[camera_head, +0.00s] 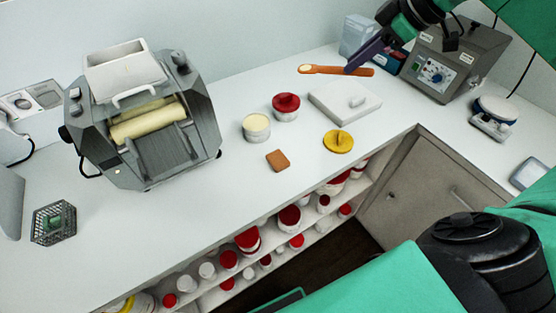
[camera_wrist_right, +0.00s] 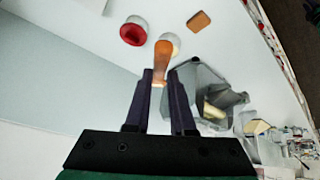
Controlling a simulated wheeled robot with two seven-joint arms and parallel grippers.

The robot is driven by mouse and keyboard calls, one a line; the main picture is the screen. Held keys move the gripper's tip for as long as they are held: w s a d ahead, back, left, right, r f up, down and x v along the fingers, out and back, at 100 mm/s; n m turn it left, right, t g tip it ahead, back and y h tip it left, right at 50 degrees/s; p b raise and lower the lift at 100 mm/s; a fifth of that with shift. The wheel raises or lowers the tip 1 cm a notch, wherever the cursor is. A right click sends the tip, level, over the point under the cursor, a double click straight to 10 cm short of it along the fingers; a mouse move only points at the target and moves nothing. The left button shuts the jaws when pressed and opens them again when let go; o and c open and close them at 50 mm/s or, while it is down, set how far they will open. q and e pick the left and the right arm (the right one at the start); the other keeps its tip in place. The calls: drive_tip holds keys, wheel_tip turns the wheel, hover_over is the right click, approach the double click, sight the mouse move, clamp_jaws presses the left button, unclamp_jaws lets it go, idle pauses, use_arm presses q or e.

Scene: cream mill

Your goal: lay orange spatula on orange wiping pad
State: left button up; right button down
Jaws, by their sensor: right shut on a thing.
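The orange spatula (camera_head: 336,70) has a long handle and a pale tip at its left end. My right gripper (camera_head: 352,66) is shut on the spatula near the back of the counter; how high it is held is hard to tell. In the right wrist view the spatula (camera_wrist_right: 162,62) sticks out from between the fingers of my right gripper (camera_wrist_right: 160,80). The orange wiping pad (camera_head: 278,160) is a small flat square lying bare on the counter, left of and nearer than the gripper. It also shows in the right wrist view (camera_wrist_right: 199,20). My left gripper is not in view.
A cream jar (camera_head: 256,128) and a red-lidded jar (camera_head: 286,107) stand between the spatula and the pad. A white slab (camera_head: 330,103) and a yellow lid (camera_head: 338,142) lie to the right. A roller mill (camera_head: 150,125) stands left. The counter in front of the mill is clear.

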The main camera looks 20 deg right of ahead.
drive_tip(key=w+a+f+n+y+b, duration=0.2)
drive_tip(key=a+f+y+b, duration=0.2)
drive_tip(key=a+f+b, duration=0.55)
drive_tip(key=b, duration=0.3)
approach(282, 159)
drive_tip(key=x, duration=0.4)
drive_tip(key=shift+w+a, duration=0.15)
drive_tip(key=shift+w, duration=0.05)
drive_tip(key=shift+f, duration=0.15)
drive_tip(key=c, duration=0.8)
unclamp_jaws()
drive_tip(key=shift+o, duration=0.2)
